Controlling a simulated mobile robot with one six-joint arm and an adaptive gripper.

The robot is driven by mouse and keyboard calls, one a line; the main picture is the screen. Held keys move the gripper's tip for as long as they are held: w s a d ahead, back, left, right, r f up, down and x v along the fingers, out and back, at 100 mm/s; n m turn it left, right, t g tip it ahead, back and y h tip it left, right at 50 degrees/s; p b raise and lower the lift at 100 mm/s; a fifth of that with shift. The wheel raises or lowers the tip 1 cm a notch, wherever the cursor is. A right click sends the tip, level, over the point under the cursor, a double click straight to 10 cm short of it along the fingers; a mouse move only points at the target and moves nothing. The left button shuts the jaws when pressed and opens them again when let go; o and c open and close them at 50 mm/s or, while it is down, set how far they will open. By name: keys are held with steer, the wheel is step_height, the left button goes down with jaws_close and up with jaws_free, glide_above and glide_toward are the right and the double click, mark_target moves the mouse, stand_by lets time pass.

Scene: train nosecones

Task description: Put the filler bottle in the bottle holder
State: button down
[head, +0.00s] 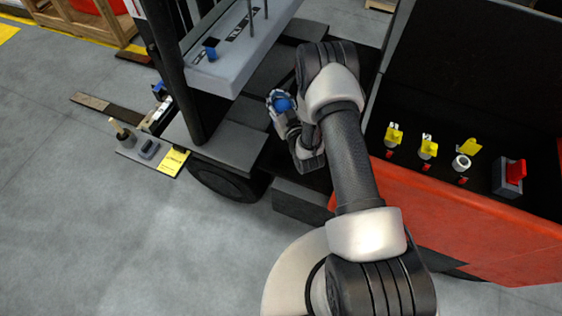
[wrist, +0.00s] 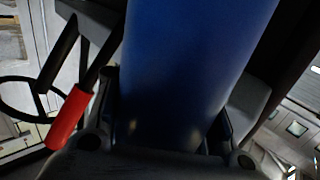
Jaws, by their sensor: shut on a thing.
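My gripper (head: 284,113) is at the end of the bent arm, near the middle of the head view, beside a grey ledge of the vehicle. It is shut on a blue bottle (head: 281,103), which looks like the filler bottle. In the wrist view the blue bottle (wrist: 190,65) fills the middle as a smooth cylinder, its lower part between the fingers (wrist: 172,128). The bottle's far end runs out of the wrist view. I cannot make out the bottle holder for certain in either view.
A light grey shelf (head: 232,72) with a small blue item (head: 210,54) and rods is at upper left. A red-fronted panel (head: 445,225) with yellow-tagged fittings (head: 428,147) and a red-handled block (head: 509,178) is at right. A red-gripped lever (wrist: 69,117) shows in the wrist view. Left floor is mostly clear.

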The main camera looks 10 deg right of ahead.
steer(key=shift+s+a+f, duration=0.1)
steer(key=shift+f, duration=0.35)
step_height(320, 180, down, 20)
steer(key=b, duration=0.7)
steer(key=shift+r, duration=0.2)
steer(key=shift+f, duration=0.1)
steer(key=c, duration=1.7)
jaws_free()
steer(key=shift+f, duration=0.2)
steer(key=o, duration=0.7)
steer(key=shift+o, duration=0.2)
steer(key=shift+b, duration=0.35)
